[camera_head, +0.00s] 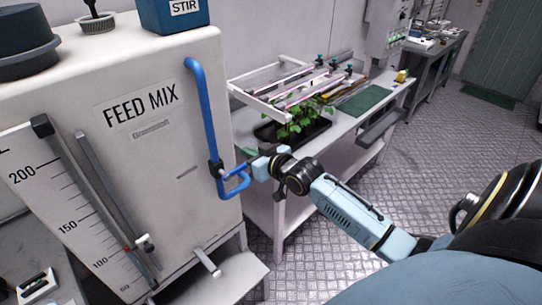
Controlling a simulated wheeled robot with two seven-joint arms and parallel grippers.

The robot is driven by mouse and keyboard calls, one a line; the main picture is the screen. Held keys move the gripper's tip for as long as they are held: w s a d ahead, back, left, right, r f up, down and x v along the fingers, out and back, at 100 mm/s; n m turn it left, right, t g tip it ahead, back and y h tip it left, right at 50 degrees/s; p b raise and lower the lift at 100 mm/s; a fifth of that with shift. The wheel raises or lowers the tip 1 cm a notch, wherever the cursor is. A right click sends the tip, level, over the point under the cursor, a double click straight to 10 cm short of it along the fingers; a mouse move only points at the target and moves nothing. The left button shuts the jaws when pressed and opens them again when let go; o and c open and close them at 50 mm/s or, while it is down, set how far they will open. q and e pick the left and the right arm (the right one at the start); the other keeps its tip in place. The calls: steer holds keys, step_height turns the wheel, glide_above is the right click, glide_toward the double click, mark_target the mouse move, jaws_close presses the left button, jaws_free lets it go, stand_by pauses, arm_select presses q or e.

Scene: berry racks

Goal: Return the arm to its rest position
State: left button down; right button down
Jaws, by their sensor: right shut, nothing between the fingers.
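My right arm (345,207) reaches from the lower right toward the feed mix cabinet (150,130). Its gripper (247,168) is shut and empty, close beside the blue pipe (199,100) on the cabinet's right side. The gripper's tips are small here, and I cannot tell whether they touch the pipe's lower blue loop. My left gripper is not in view.
A white table (345,125) behind the arm bears a black tray (315,134) of green plants under a white rack frame (262,107). A grey bench (435,60) stands farther back. The metal floor (440,150) at the right is clear.

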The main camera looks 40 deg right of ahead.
steer(key=v, duration=0.8)
steer(key=shift+s+b, duration=0.3)
steer(key=shift+s, duration=0.1)
steer(key=shift+f, duration=0.25)
steer(key=s+f+g+h+b, duration=0.15)
steer(key=s+f, duration=0.25)
steer(key=f, duration=1)
steer(key=s+f+m+g+b, duration=0.1)
steer(key=s+f+g+b, duration=0.25)
steer(key=f, duration=0.95)
steer(key=s+f+g+h+b, duration=0.15)
steer(key=s+f, duration=0.35)
steer(key=f, duration=0.9)
steer(key=s+a+f+n+g+b, duration=0.1)
steer(key=s+a+f+g+b, duration=0.2)
steer(key=s+f, duration=0.8)
steer(key=s+a+f+n+g+y+b, duration=0.1)
steer(key=s+a+f+n+g+b, duration=0.1)
steer(key=s+a+f+g+b, duration=0.2)
steer(key=s+a+f, duration=0.2)
steer(key=s+f, duration=0.2)
steer(key=s, duration=0.3)
steer(key=s+a+f, duration=0.1)
steer(key=s+f, duration=0.3)
steer(key=s, duration=0.3)
steer(key=shift+a+f+g+y, duration=0.2)
steer(key=shift+a+g+y, duration=0.1)
steer(key=shift+a+g, duration=0.05)
steer(key=shift+w, duration=0.15)
